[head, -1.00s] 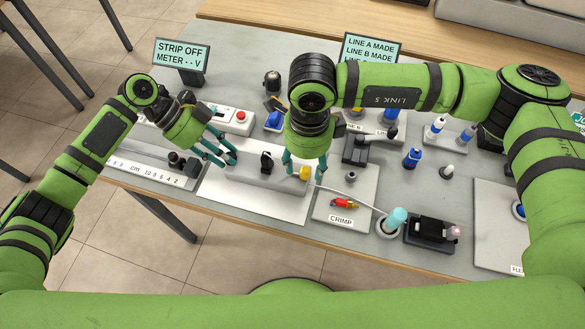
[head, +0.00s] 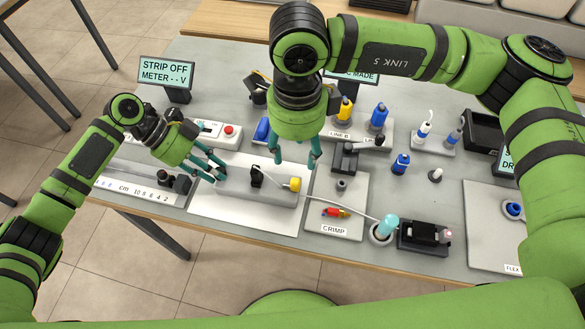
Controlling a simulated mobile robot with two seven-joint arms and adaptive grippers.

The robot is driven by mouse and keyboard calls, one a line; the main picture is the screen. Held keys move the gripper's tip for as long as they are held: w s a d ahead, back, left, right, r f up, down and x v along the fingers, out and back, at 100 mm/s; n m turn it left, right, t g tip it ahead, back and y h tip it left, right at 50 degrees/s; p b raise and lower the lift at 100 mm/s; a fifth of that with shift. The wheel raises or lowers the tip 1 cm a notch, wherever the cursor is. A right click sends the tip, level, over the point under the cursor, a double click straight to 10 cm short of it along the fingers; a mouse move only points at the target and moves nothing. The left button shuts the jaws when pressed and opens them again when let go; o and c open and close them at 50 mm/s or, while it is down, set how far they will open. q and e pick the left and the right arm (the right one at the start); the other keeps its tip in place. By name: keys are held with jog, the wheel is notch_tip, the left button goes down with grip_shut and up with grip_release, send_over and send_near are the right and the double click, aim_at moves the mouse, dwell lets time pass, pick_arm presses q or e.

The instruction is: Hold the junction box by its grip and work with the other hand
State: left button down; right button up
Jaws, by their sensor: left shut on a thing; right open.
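The junction box (head: 237,191) is a long grey block on a white plate, with a black part (head: 257,177) standing up near its middle and a yellow knob (head: 295,184) at its right end. My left gripper (head: 219,168) is shut at the box's left end; its fingers hide the grip there. My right gripper (head: 294,161) is open and empty above the box's right half, its fingertips apart from the yellow knob. A thin white cable (head: 340,207) runs from the box to the teal-topped holder (head: 386,227).
A crimp plate (head: 328,228) with a red-yellow piece lies right of the box. A black device (head: 425,237), blue bottle (head: 401,163) and connector stands are further right. A ruler rail (head: 140,185) lies left. The meter sign (head: 166,74) reads STRIP OFF; my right arm partly hides another sign.

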pick_arm(q)
jog(key=c, duration=0.7)
grip_release()
jog(key=shift+s+a+f, duration=0.15)
jog(key=shift+s+f, duration=0.2)
jog(key=shift+f, duration=0.3)
jog(key=shift+c, duration=0.2)
jog(key=shift+w, duration=0.2)
jog(key=v, duration=1.2)
jog(key=shift+d+r, duration=0.25)
jog(key=shift+w, duration=0.15)
